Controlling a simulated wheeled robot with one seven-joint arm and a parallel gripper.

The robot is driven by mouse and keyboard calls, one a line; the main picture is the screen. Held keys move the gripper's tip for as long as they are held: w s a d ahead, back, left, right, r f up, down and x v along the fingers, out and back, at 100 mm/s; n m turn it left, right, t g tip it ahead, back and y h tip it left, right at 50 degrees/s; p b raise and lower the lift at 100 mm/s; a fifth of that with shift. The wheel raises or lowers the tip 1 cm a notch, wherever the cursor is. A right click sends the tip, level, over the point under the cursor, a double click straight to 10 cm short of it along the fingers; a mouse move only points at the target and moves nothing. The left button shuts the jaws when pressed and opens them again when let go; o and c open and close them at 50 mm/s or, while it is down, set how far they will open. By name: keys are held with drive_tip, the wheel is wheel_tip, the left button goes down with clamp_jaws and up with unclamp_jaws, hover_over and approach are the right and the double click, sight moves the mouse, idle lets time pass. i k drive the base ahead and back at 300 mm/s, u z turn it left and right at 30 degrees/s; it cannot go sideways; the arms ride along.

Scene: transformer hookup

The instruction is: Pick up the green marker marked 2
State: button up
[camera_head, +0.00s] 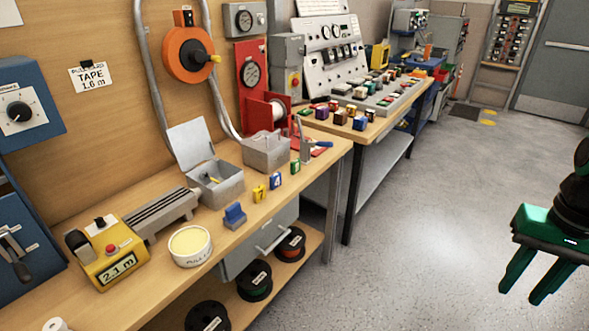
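A small green marker (295,167) stands upright on the near wooden bench, close to its front edge. It shows a pale label, but its number is too small to read surely. A blue marker (276,181) labelled 4 and a yellow marker (259,193) that looks labelled 7 stand in a row with it, nearer to me. My gripper (520,296) is at the right edge of the picture, over the floor and far from the markers. Its two green fingers are apart with nothing between them.
A grey box (266,154) stands just behind the green marker, and an open-lidded grey box (216,184) is left of the row. A blue block (235,216) and a white round tub (191,247) stand nearer. Several coloured blocks crowd the far bench (380,127). The floor (420,230) is clear.

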sight(296, 164)
drive_tip(key=i, duration=1)
